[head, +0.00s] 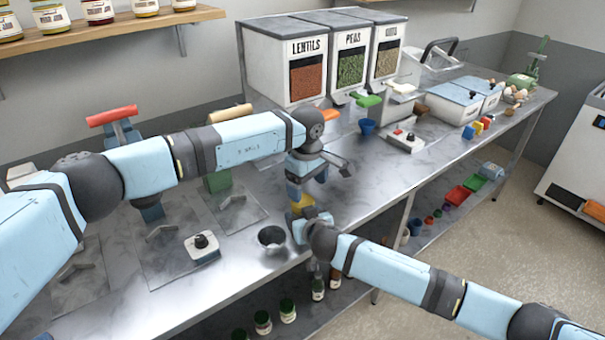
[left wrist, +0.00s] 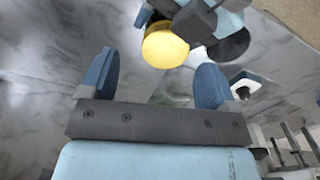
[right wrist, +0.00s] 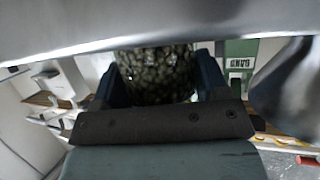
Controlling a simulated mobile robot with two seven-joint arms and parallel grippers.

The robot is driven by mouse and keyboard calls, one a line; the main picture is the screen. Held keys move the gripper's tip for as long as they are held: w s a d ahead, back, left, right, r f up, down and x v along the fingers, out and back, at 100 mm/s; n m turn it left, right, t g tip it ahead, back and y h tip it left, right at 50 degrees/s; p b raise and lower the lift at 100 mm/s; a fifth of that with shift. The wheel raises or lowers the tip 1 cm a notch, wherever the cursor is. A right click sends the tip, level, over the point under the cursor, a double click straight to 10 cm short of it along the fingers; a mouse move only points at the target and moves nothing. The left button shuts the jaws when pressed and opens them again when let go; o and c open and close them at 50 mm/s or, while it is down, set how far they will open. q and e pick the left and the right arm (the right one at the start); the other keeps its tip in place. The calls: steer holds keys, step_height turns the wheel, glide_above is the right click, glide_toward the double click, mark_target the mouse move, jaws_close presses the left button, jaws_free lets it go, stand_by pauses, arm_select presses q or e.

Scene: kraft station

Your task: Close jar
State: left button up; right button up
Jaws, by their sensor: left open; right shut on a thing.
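A yellow lid (head: 302,204) shows between my two grippers in the head view. It is a round yellow disc in the left wrist view (left wrist: 165,48). My right gripper (head: 308,222) is shut on a glass jar (right wrist: 157,72) filled with small greenish pieces, at the front edge of the worktop. The lid is at the jar's top end; I cannot tell how tightly it sits. My left gripper (head: 309,186) is open and points down above the lid, with empty space between its fingers (left wrist: 155,80).
A dark bowl (head: 271,237) stands on the worktop (head: 350,185) close left of my right gripper. A white box with a black knob (head: 202,246) is further left. Storage bins (head: 300,75) stand behind.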

arm_select(q)
steer(key=n, duration=0.3)
steer(key=d+n, duration=0.1)
steer(key=shift+s+r+n, duration=0.15)
steer(key=shift+r+n, duration=0.1)
steer(key=shift+n, duration=0.15)
step_height(320, 180, up, 2)
steer(key=n+g, duration=0.1)
steer(key=n, duration=2.3)
steer(key=shift+a+r, duration=0.1)
steer(key=shift+r, duration=0.05)
steer(key=n, duration=0.1)
steer(key=a+n, duration=0.1)
steer(key=n, duration=0.1)
steer(key=a+n, duration=0.1)
steer(key=n, duration=0.1)
steer(key=shift+w+r+t, duration=0.25)
steer(key=shift+w+t, duration=0.05)
steer(key=shift+t, duration=0.1)
steer(key=shift+f, duration=0.1)
